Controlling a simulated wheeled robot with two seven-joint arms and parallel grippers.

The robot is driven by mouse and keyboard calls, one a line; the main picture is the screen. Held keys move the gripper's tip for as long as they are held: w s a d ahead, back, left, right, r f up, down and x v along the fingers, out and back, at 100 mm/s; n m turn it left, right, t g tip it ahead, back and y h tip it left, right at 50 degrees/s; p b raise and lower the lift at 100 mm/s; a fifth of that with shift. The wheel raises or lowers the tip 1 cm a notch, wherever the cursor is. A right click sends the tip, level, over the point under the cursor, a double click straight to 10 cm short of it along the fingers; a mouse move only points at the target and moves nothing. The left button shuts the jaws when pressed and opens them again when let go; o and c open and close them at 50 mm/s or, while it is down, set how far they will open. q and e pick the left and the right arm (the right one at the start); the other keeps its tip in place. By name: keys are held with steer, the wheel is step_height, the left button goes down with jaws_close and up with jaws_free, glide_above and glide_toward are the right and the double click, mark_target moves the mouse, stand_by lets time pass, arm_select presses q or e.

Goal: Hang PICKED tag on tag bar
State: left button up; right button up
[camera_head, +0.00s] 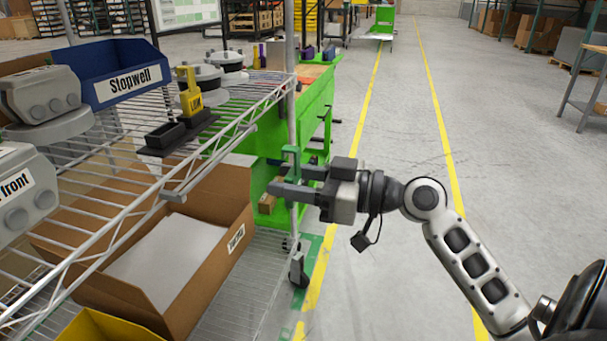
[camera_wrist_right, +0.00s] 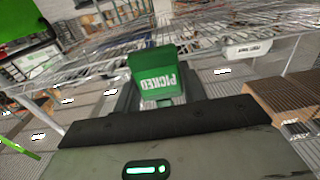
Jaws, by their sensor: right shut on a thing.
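The green PICKED tag (camera_wrist_right: 157,80) is between the fingers of my right gripper (camera_wrist_right: 155,100) in the right wrist view, its white lettering upside down. In the head view the right gripper (camera_head: 281,179) is shut on the green tag (camera_head: 291,158), in front of the shelf's corner post. A short grey bar (camera_head: 177,191) sticks out at the wire shelf's front edge; I cannot tell whether it is the tag bar. The tag is apart from this bar. My left gripper is not in view.
A cardboard box (camera_head: 215,262) sits below. A green cart (camera_head: 316,108) stands behind the post.

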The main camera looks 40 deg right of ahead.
arm_select(q)
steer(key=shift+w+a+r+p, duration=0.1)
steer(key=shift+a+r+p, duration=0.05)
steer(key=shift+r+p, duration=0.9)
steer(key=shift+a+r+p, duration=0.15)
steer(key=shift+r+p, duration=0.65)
steer(key=shift+p, duration=0.35)
arm_select(e)
steer(key=f+x, duration=0.1)
steer(key=x, duration=1)
steer(key=o, duration=0.9)
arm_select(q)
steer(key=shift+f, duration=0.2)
arm_select(e)
steer(key=shift+f, duration=0.1)
